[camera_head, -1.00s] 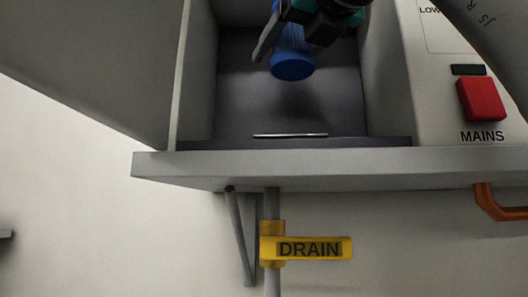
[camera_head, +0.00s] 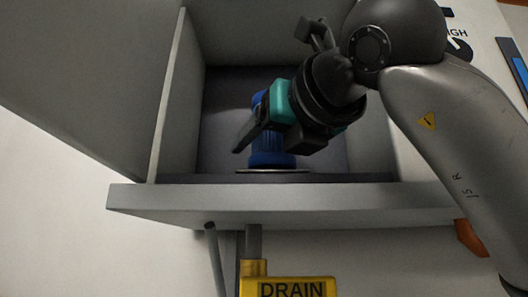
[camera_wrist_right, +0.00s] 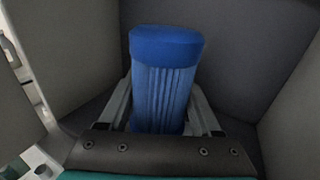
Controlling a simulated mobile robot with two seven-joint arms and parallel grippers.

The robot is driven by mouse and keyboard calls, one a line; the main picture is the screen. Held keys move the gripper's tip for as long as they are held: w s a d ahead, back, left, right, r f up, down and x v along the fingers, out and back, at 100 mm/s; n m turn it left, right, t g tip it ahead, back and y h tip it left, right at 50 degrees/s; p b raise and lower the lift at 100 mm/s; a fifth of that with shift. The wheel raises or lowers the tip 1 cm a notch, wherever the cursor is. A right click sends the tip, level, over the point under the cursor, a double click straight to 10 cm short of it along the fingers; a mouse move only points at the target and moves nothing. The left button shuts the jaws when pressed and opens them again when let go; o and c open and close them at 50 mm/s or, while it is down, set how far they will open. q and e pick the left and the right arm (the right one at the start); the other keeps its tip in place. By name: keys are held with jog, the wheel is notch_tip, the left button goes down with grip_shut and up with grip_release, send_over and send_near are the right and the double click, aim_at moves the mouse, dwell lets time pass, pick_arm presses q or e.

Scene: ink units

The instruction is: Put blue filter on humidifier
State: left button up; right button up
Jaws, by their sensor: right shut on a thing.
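The blue filter (camera_head: 270,159) is a ribbed cylinder with smooth blue end caps. It stands roughly upright inside the open grey compartment, its lower end at a thin pale disc (camera_head: 274,171) on the compartment floor. I cannot tell whether it touches the disc. My right gripper (camera_head: 255,132) is shut on the filter from the right side and hides part of it. In the right wrist view the filter (camera_wrist_right: 163,85) sits between the two fingers, one end cap beyond them. My left gripper is not in view.
The grey compartment has side walls (camera_head: 173,95) and a front ledge (camera_head: 270,199). An open door panel (camera_head: 90,70) is at the left. A yellow DRAIN tag (camera_head: 290,288) and pipes are below. An orange handle (camera_head: 470,238) is at lower right.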

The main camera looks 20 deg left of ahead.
jog(key=shift+f, duration=0.3)
jog(key=shift+f, duration=0.1)
jog(key=shift+f, duration=0.15)
jog(key=o, duration=1.5)
